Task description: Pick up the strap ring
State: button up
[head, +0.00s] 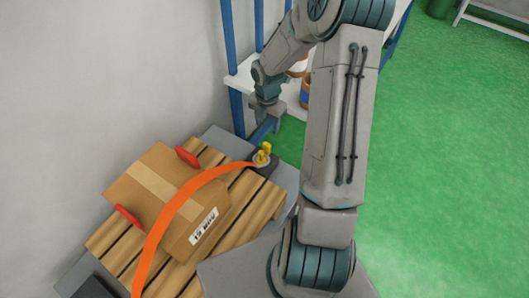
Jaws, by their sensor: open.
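An orange strap (181,198) arcs over a cardboard box (165,195). Its far end meets a small yellow and pale fitting, which looks like the strap ring (262,157), on a dark block at the pallet's far right corner. The ring's exact shape is too small to tell. My gripper (265,121) is open, just above and beyond the fitting in the picture, apart from it. Nothing shows between its fingers.
A blue-framed shelf (243,82) with containers stands close behind my gripper. A pale wall is at left; green floor (450,170) is open at right.

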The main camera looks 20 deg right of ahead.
aim_at(266, 145)
notch_tip(266, 145, down, 9)
jog(key=shift+f+b, duration=0.15)
jog(key=shift+b, duration=0.5)
notch_tip(266, 145, down, 5)
jog(key=shift+w+a+f+b, duration=0.1)
jog(key=shift+a+b, duration=0.05)
jog(key=shift+b, duration=0.15)
jog(key=shift+c, duration=0.3)
jog(key=c, duration=1)
